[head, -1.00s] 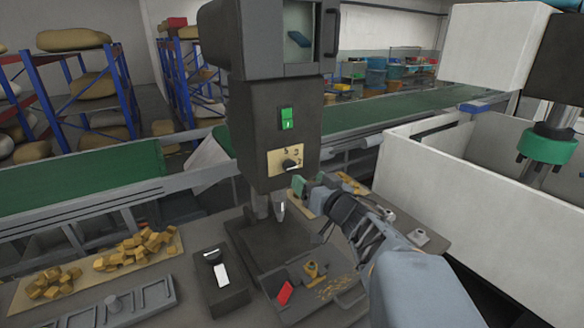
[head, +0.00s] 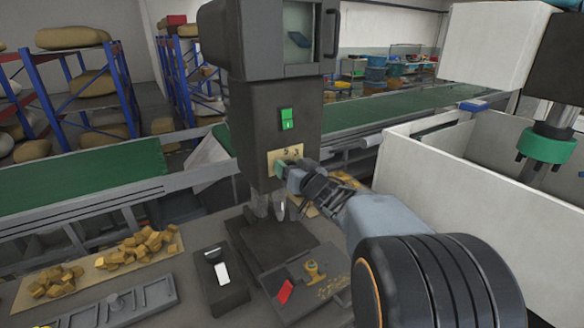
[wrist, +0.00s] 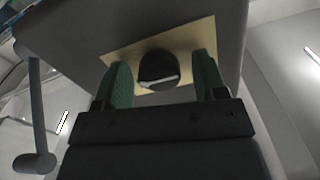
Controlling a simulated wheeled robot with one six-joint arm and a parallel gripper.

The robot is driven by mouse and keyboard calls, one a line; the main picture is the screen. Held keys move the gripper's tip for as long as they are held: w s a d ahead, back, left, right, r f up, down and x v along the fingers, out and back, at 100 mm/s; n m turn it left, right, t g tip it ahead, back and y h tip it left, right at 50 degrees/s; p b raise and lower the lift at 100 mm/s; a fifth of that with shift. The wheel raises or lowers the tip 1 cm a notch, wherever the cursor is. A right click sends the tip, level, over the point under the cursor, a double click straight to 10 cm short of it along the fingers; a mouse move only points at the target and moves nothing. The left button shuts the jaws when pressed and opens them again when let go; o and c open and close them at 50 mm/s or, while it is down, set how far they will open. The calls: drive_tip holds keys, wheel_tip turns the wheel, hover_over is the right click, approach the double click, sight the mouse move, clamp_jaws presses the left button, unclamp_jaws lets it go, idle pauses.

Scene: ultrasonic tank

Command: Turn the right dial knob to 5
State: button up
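The dial knob (wrist: 158,72) is black and round with a pale pointer bar. It sits on a yellowish number plate (head: 284,154) on the front of the dark machine column. In the head view my gripper hides the knob and much of the plate; the upper numerals still show, small. My gripper (head: 290,174) is right at the plate. In the wrist view my gripper (wrist: 158,80) is open, with one green finger pad on each side of the knob. Gaps show between pads and knob. The pointer bar lies nearly level there, and no numeral is readable.
A green switch (head: 287,119) is on the column above the plate. Below are a grey tray with a red piece (head: 285,291), and a black box with a lever (head: 221,275). A white-walled tank (head: 480,185) stands to the right. Conveyors run behind.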

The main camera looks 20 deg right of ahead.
drive_tip(key=c, duration=0.9)
drive_tip(key=shift+n+b, duration=0.4)
drive_tip(key=n+b, duration=0.2)
drive_tip(key=n, duration=0.1)
drive_tip(key=shift+f, duration=0.15)
drive_tip(key=n+b, duration=0.4)
drive_tip(key=n, duration=0.1)
drive_tip(key=shift+a, duration=0.1)
drive_tip(key=n+b, duration=0.3)
drive_tip(key=n, duration=0.2)
drive_tip(key=shift+n, duration=0.3)
drive_tip(key=shift+n+b, duration=0.8)
drive_tip(key=shift+n, duration=0.9)
